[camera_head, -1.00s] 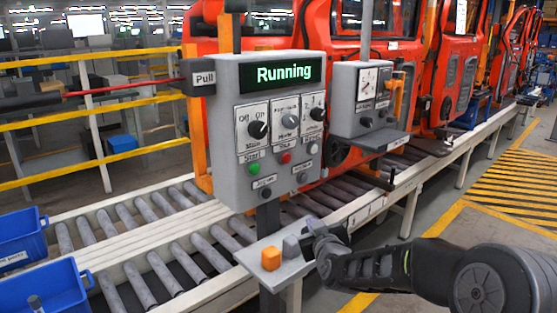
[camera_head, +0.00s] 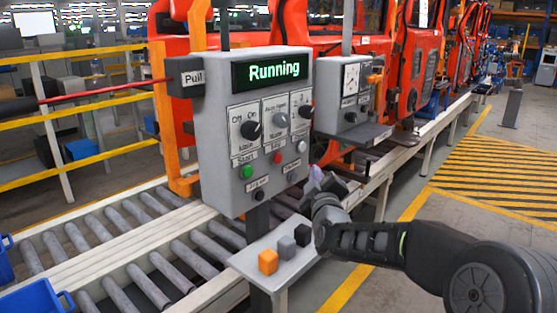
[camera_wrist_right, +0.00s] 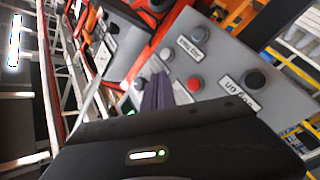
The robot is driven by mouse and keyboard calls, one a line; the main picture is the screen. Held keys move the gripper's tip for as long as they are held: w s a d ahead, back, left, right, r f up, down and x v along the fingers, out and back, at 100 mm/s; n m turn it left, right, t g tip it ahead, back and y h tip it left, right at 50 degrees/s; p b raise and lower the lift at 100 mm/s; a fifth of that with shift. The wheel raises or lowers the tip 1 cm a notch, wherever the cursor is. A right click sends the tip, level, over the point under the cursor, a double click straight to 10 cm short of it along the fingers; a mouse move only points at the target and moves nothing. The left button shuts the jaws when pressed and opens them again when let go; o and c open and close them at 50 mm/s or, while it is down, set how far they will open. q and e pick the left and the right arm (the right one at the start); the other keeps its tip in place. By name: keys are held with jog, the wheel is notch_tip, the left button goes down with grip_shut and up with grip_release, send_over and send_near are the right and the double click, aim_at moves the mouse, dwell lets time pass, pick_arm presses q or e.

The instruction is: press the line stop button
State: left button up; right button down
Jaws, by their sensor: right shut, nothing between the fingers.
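The grey control panel (camera_head: 262,120) has a display (camera_head: 268,71) reading "Running". A red button (camera_head: 277,157) sits in its button row, between a green button (camera_head: 246,171) and a pale button (camera_head: 301,146); the small labels are hard to read. The red button also shows in the right wrist view (camera_wrist_right: 194,84). My right gripper (camera_head: 318,182) is shut and empty, raised just right of the panel's lower right edge, apart from the red button in the head view. Its fingers (camera_wrist_right: 158,92) point toward the panel face in the wrist view. My left gripper is out of view.
A small shelf (camera_head: 262,252) below the panel holds an orange, a grey and a black block. A roller conveyor (camera_head: 130,225) runs behind, with red doors (camera_head: 335,50). A box labelled "Pull" (camera_head: 190,78) with a red cord is at left. A second panel (camera_head: 350,95) stands behind.

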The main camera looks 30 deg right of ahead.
jog(key=p, duration=0.4)
send_near(282, 157)
jog(key=shift+w+d+r, duration=0.2)
jog(key=shift+w+d, duration=1.7)
jog(key=shift+d, duration=0.1)
jog(key=shift+w, duration=0.1)
dwell(0.3)
jog(key=shift+w+a, duration=0.15)
jog(key=shift+w, duration=0.2)
jog(key=shift+w+a, duration=0.15)
jog(key=shift+w, duration=0.4)
dwell(0.8)
dwell(0.3)
jog(key=shift+s+d+b, duration=0.25)
jog(key=shift+s+b, duration=0.35)
jog(key=shift+s, duration=0.35)
